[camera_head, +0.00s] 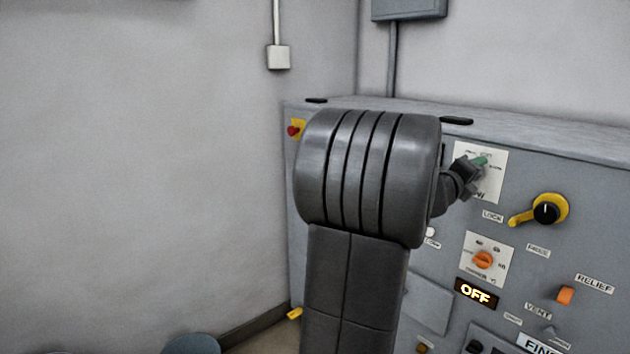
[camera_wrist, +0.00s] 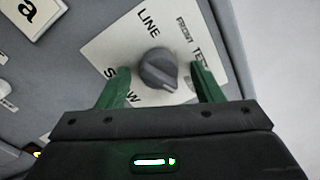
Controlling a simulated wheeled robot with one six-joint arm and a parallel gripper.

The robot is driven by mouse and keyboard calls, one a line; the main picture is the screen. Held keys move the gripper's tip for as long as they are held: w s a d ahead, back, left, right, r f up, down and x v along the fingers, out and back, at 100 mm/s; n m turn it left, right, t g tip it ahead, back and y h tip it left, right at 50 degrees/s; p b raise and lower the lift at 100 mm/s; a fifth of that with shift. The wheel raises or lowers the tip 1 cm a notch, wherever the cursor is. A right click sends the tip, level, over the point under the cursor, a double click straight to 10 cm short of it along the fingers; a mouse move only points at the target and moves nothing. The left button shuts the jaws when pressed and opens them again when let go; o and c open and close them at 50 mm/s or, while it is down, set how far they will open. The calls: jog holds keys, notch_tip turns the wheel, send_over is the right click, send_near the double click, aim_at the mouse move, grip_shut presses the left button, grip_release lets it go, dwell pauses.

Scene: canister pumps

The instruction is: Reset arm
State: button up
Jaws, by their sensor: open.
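My gripper (camera_wrist: 162,88) is open in the wrist view, with its two green fingers apart. A grey rotary knob (camera_wrist: 158,70) on a white plate (camera_wrist: 110,45) lies between and just beyond the fingertips. The plate's labels include LINE and SLOW, partly covered by a finger. I cannot tell whether a finger touches the knob. In the head view, my gripper (camera_head: 477,163) is at the white plate in the upper part of the grey panel, mostly hidden behind my own arm.
The grey panel (camera_head: 610,215) carries a yellow-and-black rotary handle (camera_head: 546,209), an orange knob (camera_head: 483,260), a lit OFF sign (camera_head: 476,293) and an orange switch (camera_head: 565,295). A red button (camera_head: 293,131) is at its left. Bare wall fills the left side.

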jog(key=shift+n+p, duration=3.5)
jog(key=shift+n, duration=3.8)
